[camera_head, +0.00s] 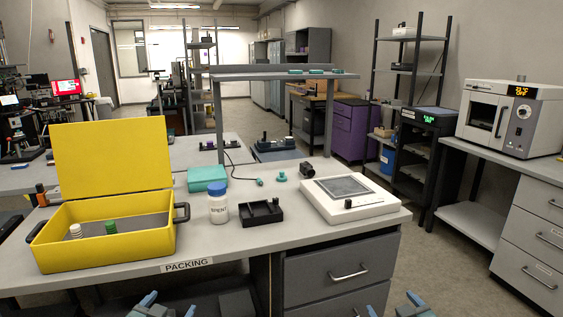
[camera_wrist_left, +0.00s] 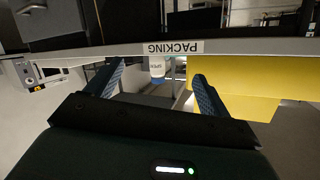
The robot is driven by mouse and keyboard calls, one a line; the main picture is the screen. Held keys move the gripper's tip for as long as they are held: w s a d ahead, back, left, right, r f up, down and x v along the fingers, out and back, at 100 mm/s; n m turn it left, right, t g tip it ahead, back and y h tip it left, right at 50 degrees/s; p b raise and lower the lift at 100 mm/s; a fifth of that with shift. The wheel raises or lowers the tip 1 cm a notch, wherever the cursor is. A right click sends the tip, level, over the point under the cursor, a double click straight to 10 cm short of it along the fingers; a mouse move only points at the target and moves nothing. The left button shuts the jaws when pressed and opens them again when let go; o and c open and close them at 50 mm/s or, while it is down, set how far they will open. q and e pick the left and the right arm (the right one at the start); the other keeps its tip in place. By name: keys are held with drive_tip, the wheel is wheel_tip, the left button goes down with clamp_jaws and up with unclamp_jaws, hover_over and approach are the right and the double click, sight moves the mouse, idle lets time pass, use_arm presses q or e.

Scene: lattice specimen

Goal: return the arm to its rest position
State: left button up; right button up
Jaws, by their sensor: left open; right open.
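My left gripper (camera_head: 168,304) shows at the bottom edge of the head view, left of centre, in front of and below the table's front edge. Its blue fingers are spread apart with nothing between them. In the left wrist view the left gripper (camera_wrist_left: 158,74) is also open and empty, with the bench seen upside down beyond it. My right gripper (camera_head: 391,305) shows at the bottom edge of the head view, right of centre, in front of the drawers. It is open and empty. Most of both arms is out of view.
The packing bench (camera_head: 240,238) holds an open yellow case (camera_head: 105,245) with two small vials, a white SPENT bottle (camera_head: 218,208), a black tray (camera_head: 262,215), a teal box (camera_head: 207,178) and a white device (camera_head: 350,203). Drawers (camera_head: 340,272) stand below. Both grippers are clear of these objects.

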use_arm(q)
drive_tip(key=s+d+f+g+h, duration=0.1)
drive_tip(key=s+d+f, duration=0.2)
drive_tip(key=s, duration=0.6)
drive_tip(key=s+d+f+g, duration=0.1)
drive_tip(key=s+d+f, duration=0.2)
drive_tip(key=s, duration=0.6)
drive_tip(key=s+d+f+g+h, duration=0.1)
drive_tip(key=s+d+f, duration=0.3)
drive_tip(key=s, duration=0.5)
drive_tip(key=shift+s+d+n+g+h, duration=0.3)
drive_tip(key=shift+d+n+g, duration=0.15)
drive_tip(key=shift+d, duration=0.45)
use_arm(e)
drive_tip(key=s+a+f+g+y, duration=0.1)
drive_tip(key=s+a+f, duration=0.2)
drive_tip(key=s, duration=0.6)
drive_tip(key=s+a+f+g, duration=0.1)
drive_tip(key=s+a+f, duration=0.2)
drive_tip(key=s, duration=0.6)
drive_tip(key=s+a+f+g+y, duration=0.1)
drive_tip(key=s+a+f, duration=0.3)
drive_tip(key=s, duration=0.5)
drive_tip(key=shift+s+a+m+g+y, duration=0.3)
drive_tip(key=shift+a+m+g, duration=0.15)
drive_tip(key=shift+a, duration=0.45)
